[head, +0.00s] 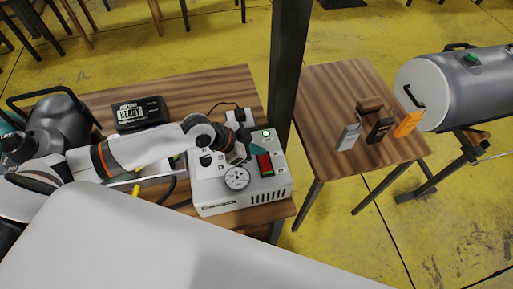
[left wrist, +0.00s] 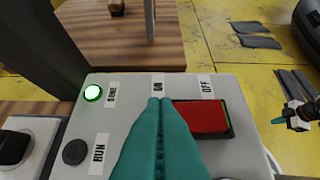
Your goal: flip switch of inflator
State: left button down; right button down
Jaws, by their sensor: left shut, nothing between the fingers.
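The inflator (head: 215,196) is a pale grey box with a round gauge on the wooden table. Its red rocker switch (head: 265,165) lies on the top panel. In the left wrist view the red switch (left wrist: 200,117) sits between the ON and OFF labels, with a green strip at its right edge. A round light (left wrist: 92,93) by the panel's corner glows green. My left gripper (head: 258,149) is shut and empty, its teal fingertips (left wrist: 160,102) just beside the switch's ON end. Contact cannot be told. My right gripper (left wrist: 283,120) shows small at the right edge.
A black READY display (head: 140,113) and a dark tank (head: 55,125) stand on the same table. A dark post (head: 287,70) rises behind the inflator. A second table (head: 325,90) holds several small blocks. A grey cylinder (head: 460,85) stands at right.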

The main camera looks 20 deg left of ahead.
pick_arm(q)
jog(key=shift+r, duration=0.35)
pick_arm(e)
jog(key=shift+r, duration=0.25)
